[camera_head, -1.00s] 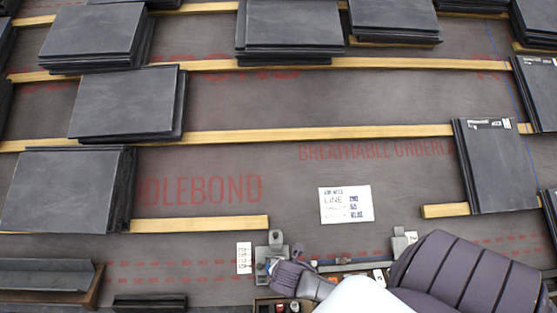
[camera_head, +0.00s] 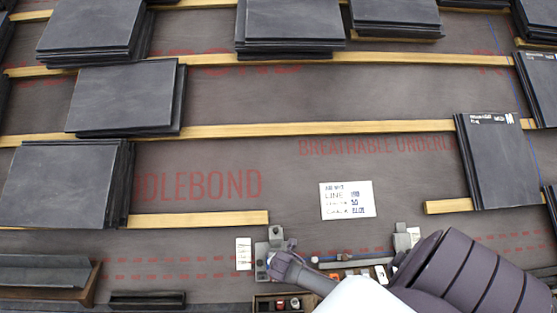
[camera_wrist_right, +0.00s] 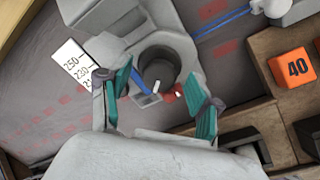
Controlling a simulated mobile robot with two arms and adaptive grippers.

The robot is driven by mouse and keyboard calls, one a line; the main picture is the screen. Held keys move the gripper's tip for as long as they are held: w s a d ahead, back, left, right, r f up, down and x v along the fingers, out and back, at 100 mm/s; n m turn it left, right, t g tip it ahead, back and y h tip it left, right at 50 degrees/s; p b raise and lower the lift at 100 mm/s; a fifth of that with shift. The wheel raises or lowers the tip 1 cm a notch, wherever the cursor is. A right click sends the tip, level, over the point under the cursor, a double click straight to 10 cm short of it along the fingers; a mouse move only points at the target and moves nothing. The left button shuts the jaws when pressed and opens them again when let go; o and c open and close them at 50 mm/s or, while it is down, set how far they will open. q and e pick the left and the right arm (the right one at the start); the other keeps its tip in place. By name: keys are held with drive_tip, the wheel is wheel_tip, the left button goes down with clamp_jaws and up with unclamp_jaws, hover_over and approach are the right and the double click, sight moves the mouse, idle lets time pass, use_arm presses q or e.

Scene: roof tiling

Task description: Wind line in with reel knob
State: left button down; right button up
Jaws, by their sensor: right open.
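A grey metal bracket (camera_head: 262,262) stands on the underlay at lower centre. In the right wrist view it shows as a pale grey body (camera_wrist_right: 105,15) with a dark round cylinder (camera_wrist_right: 158,62), possibly the reel knob. My right gripper (camera_head: 283,262) is at this bracket. In the wrist view its teal-padded fingers (camera_wrist_right: 163,97) are spread on either side, just short of the dark cylinder, holding nothing. Blue line (camera_wrist_right: 225,22) runs off to the upper right. Whether the fingers touch the bracket cannot be told. My left gripper is out of view.
A wooden tray (camera_head: 258,303) with small parts lies below the bracket; an orange block marked 40 (camera_wrist_right: 292,68) shows beside it. A second grey bracket (camera_head: 403,240) stands right. A white note card (camera_head: 346,200) lies above. Slate stacks (camera_head: 65,185) rest on battens.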

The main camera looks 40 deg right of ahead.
drive_tip(key=c, duration=1.1)
drive_tip(key=shift+c, duration=0.2)
drive_tip(key=shift+m, duration=0.3)
